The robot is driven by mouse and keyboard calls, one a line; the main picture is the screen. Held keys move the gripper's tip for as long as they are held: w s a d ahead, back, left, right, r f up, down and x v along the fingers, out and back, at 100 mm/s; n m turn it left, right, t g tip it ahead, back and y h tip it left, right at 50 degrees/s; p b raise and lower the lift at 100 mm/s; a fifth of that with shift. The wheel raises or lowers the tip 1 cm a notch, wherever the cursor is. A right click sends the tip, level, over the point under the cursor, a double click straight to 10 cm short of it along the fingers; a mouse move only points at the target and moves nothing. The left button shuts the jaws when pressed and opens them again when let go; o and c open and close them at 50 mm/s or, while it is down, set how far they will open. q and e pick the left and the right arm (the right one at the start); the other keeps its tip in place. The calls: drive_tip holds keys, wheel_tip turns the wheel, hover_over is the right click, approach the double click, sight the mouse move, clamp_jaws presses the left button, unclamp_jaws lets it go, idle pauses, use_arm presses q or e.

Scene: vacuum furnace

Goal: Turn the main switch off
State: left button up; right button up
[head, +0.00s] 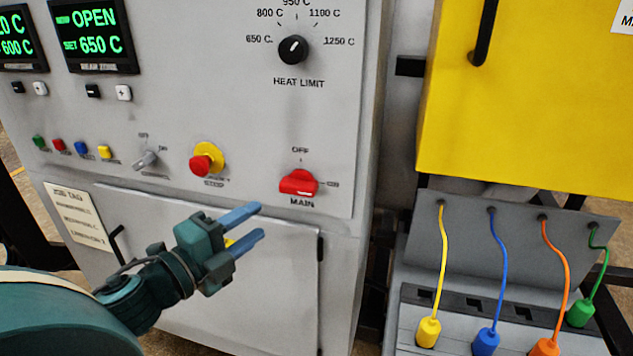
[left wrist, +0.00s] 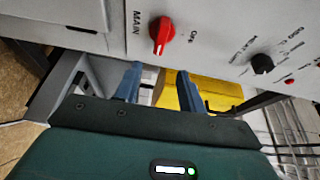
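The main switch (head: 299,183) is a red rotary knob on the grey panel, with OFF printed above it, ON to its right and MAIN below. Its handle lies roughly sideways, in line with the ON mark. My left gripper (head: 257,222) is open and empty, its two blue fingers apart, below and left of the switch in the head view. In the left wrist view, the switch (left wrist: 161,35) shows beyond the fingertips of my left gripper (left wrist: 158,75), with no contact visible. My right gripper is not in view.
A red stop button (head: 202,165) with a yellow collar and a small grey selector (head: 146,160) sit left of the switch. The black heat limit knob (head: 293,50) is above. A yellow cabinet (head: 525,95) and coloured cables with plugs (head: 487,340) stand at right.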

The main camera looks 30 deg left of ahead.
sight(299, 192)
use_arm(q)
drive_tip(key=w+b, duration=0.1)
drive_tip(key=w, duration=0.1)
drive_tip(key=w+b, duration=0.2)
drive_tip(key=w, duration=0.1)
drive_tip(key=w+d+b, duration=0.1)
drive_tip(key=w+b, duration=0.1)
drive_tip(key=shift+w, duration=0.15)
drive_tip(key=shift+w+d+r, duration=0.1)
drive_tip(key=shift+w+d, duration=0.05)
drive_tip(key=shift+w, duration=0.6)
drive_tip(key=shift+w+d+r, duration=0.1)
drive_tip(key=shift+w, duration=0.65)
drive_tip(key=shift+w+d+f+p, duration=0.15)
drive_tip(key=shift+w+p, duration=0.35)
drive_tip(key=shift+w, duration=0.55)
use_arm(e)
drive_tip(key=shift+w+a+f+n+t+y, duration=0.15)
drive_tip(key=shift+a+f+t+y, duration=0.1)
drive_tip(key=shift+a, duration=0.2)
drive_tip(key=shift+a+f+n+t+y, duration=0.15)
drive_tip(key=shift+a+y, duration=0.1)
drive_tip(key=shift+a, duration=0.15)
use_arm(q)
clamp_jaws()
